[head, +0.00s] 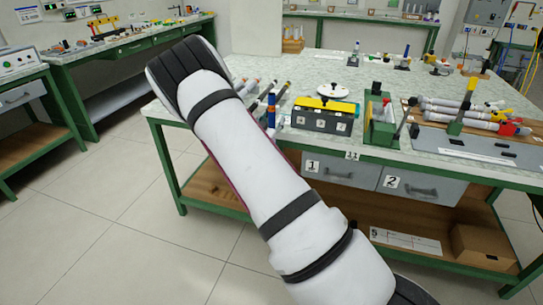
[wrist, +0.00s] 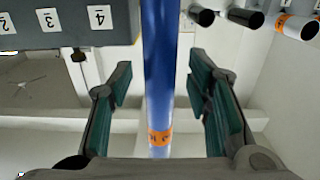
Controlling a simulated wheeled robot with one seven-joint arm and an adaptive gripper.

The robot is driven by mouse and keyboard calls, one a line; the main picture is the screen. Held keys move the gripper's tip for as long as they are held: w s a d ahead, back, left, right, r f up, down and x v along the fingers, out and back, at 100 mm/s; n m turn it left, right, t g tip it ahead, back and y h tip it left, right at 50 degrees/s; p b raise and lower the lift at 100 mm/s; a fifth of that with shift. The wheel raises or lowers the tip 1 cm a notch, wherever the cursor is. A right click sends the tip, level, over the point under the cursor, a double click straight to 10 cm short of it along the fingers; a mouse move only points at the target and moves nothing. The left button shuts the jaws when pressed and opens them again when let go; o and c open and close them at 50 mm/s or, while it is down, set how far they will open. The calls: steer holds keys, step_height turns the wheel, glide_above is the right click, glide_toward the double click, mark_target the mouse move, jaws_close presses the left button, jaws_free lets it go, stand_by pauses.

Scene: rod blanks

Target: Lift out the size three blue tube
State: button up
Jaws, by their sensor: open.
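A blue tube (wrist: 160,70) with an orange band near one end runs lengthwise through the middle of the wrist view. The mark on the band is too small to read surely. My gripper (wrist: 158,88) is open, one green-padded finger on each side of the tube, with a gap showing on both sides. In the head view the blue tube (head: 271,108) stands about upright beside a dark block (head: 316,121) with white number labels. My arm covers part of this area there, and my gripper is hidden.
In the wrist view the labelled block (wrist: 60,22) is at upper left. Several dark-ended tubes (wrist: 297,27) are at upper right, close to the right finger. A green stand (head: 380,122) and a pile of white tubes (head: 465,113) are farther right on the bench.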

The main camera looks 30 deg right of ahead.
steer(key=c, duration=1)
steer(key=shift+o, duration=0.2)
steer(key=shift+r, duration=0.1)
step_height(320, 180, up, 28)
steer(key=p, duration=0.4)
